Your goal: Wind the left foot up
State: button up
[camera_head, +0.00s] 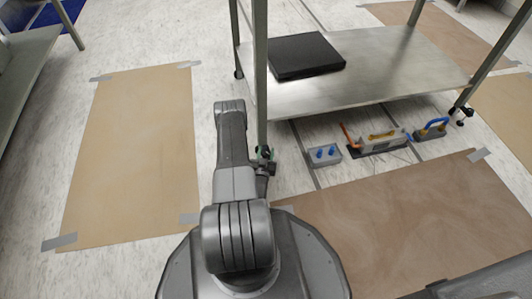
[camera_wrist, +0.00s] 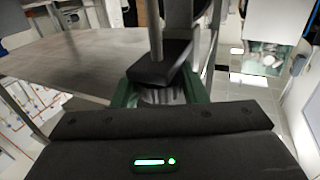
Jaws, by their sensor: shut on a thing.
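The left foot is at the bottom of the bench's near left leg (camera_head: 261,80). In the head view my gripper (camera_head: 266,158) is low at this foot, and my arm hides part of it. In the wrist view the foot (camera_wrist: 163,95) shows as a ribbed grey ring under a dark block (camera_wrist: 160,70) at the leg's end. The green fingers of my gripper (camera_wrist: 162,91) stand on both sides of the ring and are shut on it. The lower part of the foot is hidden behind the dark gripper body.
A black slab (camera_head: 305,55) lies on the bench's steel shelf (camera_head: 370,80). A grey box with blue knobs (camera_head: 324,154), an orange-handled device (camera_head: 378,141) and a blue-handled tool (camera_head: 433,129) stand on the floor at right. Taped brown sheets (camera_head: 135,140) cover floor on both sides.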

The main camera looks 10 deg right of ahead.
jog(key=n+y, duration=0.3)
jog(key=y, duration=0.1)
jog(key=n+t+y, duration=0.1)
jog(key=n+y, duration=0.2)
jog(key=y, duration=0.2)
jog(key=shift+s+d+f+y, duration=0.1)
jog(key=shift+s+d+y, duration=0.05)
jog(key=shift+y, duration=0.15)
jog(key=shift+n+g+y+b, duration=0.15)
jog(key=shift+n+g+y, duration=0.6)
jog(key=shift+n+y, duration=0.8)
jog(key=shift+n+g+y+b, duration=0.15)
jog(key=shift+n+g+y, duration=0.75)
jog(key=shift+y, duration=1.15)
jog(key=shift+n, duration=0.35)
jog(key=o, duration=1)
jog(key=p+v, duration=0.3)
jog(key=v, duration=1)
jog(key=shift+s+d, duration=0.15)
